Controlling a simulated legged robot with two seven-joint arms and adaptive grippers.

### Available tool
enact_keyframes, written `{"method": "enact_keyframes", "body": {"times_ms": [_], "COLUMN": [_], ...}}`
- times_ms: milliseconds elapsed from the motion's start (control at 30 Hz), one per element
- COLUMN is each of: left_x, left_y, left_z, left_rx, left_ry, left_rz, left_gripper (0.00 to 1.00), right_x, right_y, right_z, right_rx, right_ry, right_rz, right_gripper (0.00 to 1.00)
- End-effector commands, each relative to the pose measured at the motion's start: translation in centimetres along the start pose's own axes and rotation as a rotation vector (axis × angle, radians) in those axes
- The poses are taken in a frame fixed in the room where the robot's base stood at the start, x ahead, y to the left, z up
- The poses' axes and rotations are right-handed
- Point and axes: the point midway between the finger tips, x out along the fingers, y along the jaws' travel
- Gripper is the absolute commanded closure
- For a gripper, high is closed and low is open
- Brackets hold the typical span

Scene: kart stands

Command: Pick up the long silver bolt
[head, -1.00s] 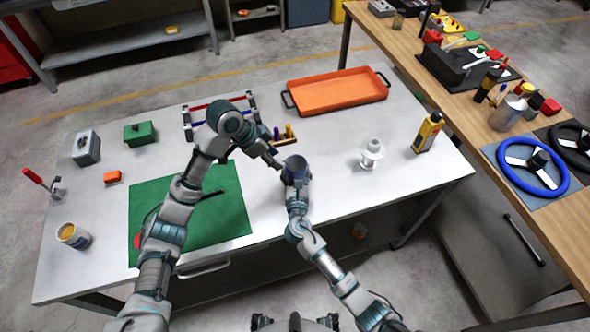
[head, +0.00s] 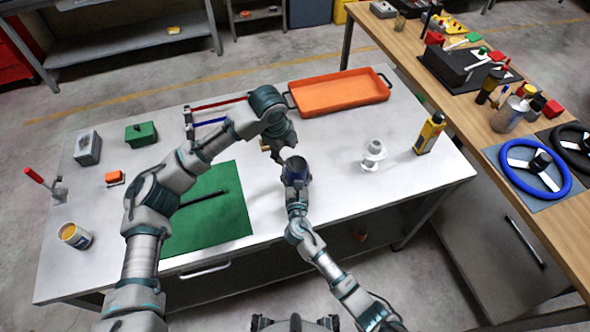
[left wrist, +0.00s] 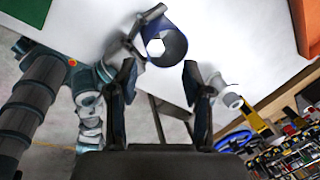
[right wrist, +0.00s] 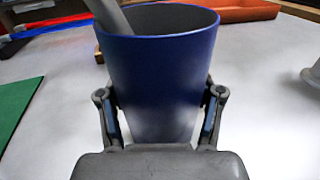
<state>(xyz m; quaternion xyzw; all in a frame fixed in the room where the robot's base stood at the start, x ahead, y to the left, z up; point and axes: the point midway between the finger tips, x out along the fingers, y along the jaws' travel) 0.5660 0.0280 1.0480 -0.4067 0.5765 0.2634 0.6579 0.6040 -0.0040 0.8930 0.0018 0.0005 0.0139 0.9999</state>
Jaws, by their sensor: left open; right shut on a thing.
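A blue cup (right wrist: 155,75) stands upright in the grip of my right gripper (right wrist: 160,100); it also shows near the middle of the table in the head view (head: 296,174). A grey rod (right wrist: 112,16), apparently the long silver bolt, leans out of the cup and leaves the right wrist view at the top. In the left wrist view, a bright hexagonal end (left wrist: 157,47) shows at the cup's mouth (left wrist: 175,40). My left gripper (left wrist: 158,66) is open, above and behind the cup, with nothing between its fingers. The lower part of the bolt is hidden.
An orange tray (head: 340,92) lies at the back of the table. A white stepped part (head: 374,155) and a yellow bottle (head: 429,133) stand to the right. A green mat (head: 215,222) lies left, partly under my left arm. The front right is clear.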

Motion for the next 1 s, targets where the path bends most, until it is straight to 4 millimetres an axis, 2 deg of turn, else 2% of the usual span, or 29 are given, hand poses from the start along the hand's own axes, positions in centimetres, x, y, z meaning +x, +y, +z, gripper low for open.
{"method": "enact_keyframes", "body": {"times_ms": [167, 467, 733, 767, 933, 967, 1000], "left_x": [1.4, 5.8, 6.2, 6.2, 6.2, 6.2, 6.2], "left_y": [0.1, 0.0, 0.0, 0.1, 0.1, 0.1, 0.1], "left_z": [0.1, -0.1, -0.1, 0.0, 0.0, 0.0, 0.0], "left_rx": [-0.002, -0.003, -0.003, -0.003, -0.004, -0.004, -0.004], "left_ry": [0.001, 0.000, 0.000, 0.000, 0.001, 0.001, 0.001], "left_rz": [0.000, 0.001, -0.001, -0.002, -0.002, -0.002, -0.001], "left_gripper": [0.50, 0.50, 0.50, 0.53, 0.95, 1.00, 1.00], "right_x": [0.0, 0.0, 0.0, 0.0, 0.0, 0.0, 0.0], "right_y": [0.1, -0.1, -0.1, 0.0, 0.0, 0.0, 0.0], "right_z": [0.0, 0.0, 0.0, 0.0, 0.0, 0.0, 0.0], "right_rx": [0.000, 0.002, 0.001, 0.001, 0.001, 0.001, 0.001], "right_ry": [0.001, 0.001, 0.001, 0.001, 0.000, 0.000, 0.000], "right_rz": [0.001, 0.001, 0.000, 0.000, 0.001, 0.001, 0.001], "right_gripper": [0.70, 0.70, 0.70, 0.70, 0.70, 0.70, 0.70]}}
